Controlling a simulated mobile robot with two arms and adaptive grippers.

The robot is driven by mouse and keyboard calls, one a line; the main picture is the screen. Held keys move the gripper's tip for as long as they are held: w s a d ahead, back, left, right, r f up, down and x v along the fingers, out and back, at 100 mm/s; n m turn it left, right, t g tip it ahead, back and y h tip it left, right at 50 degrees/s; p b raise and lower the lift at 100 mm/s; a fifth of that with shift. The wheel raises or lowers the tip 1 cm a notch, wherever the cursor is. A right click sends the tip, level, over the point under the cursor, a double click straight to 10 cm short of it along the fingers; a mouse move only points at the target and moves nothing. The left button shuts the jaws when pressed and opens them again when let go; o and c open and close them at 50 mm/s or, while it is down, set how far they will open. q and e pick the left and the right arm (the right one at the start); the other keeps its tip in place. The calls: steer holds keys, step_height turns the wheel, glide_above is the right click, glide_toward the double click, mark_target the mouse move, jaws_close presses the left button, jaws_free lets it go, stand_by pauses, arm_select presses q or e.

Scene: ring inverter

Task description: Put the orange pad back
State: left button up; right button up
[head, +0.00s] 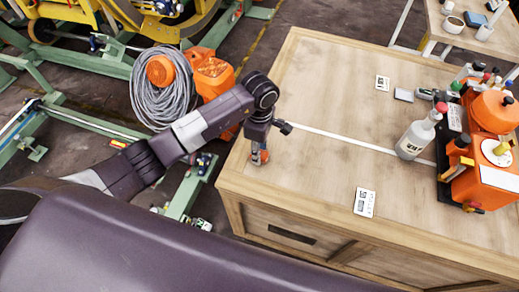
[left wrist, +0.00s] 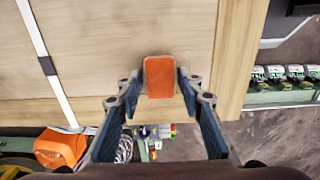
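The orange pad (left wrist: 159,77) is a small rounded block. In the left wrist view it lies between the tips of my left gripper (left wrist: 160,82), close to both fingers. Whether the fingers press on it or leave thin gaps cannot be told. In the head view my left gripper (head: 259,141) points down at the left end of the wooden workbench top. The pad shows there as a bit of orange (head: 260,157) under the gripper, partly hidden by the fingers. Whether it touches the bench top is unclear. My right gripper is not in view.
The wooden workbench (head: 325,98) has a white strip and small label cards (head: 364,202). A white bottle (head: 414,138) and an orange caddy (head: 487,184) stand at its right. A cable coil (head: 165,98) is beyond its left edge. The bench's middle is mostly clear.

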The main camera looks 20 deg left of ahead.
arm_select(q)
steer(key=shift+o, duration=0.9)
steer(key=shift+r, duration=0.25)
step_height(320, 180, up, 12)
steer(key=b, duration=0.2)
steer(key=shift+f, duration=0.2)
